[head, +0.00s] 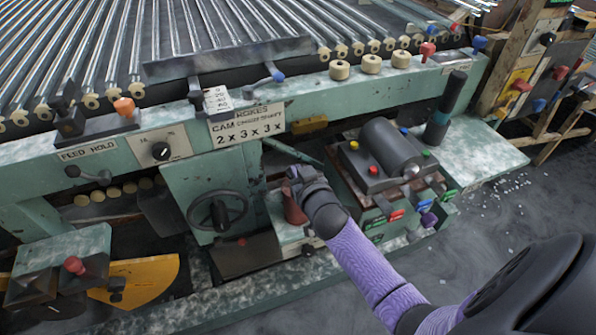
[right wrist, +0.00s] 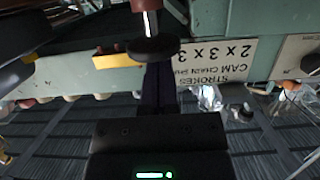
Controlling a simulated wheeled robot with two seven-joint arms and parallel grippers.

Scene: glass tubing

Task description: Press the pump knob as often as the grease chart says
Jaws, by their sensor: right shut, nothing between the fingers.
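The grease chart (head: 246,126) is a white plate on the green machine's front rail. It reads STROKES, CAM, CHAIN and a partly unclear third word, above 2x, 3x, 3x. It is upside down in the right wrist view (right wrist: 225,65). The pump knob (right wrist: 153,49) is a dark round disc on a short metal shaft above a red body; this body (head: 295,210) also shows in the head view. My right gripper (head: 291,179) is shut and empty, its fingertips at the knob; I cannot tell whether they touch. My left gripper is out of view.
A black handwheel (head: 217,214) stands left of the pump. A dark motor block (head: 390,150) with coloured knobs and tags is close on the right. The green rail (head: 340,88) and rollers (head: 100,50) lie behind. Grey floor (head: 490,225) is open at right.

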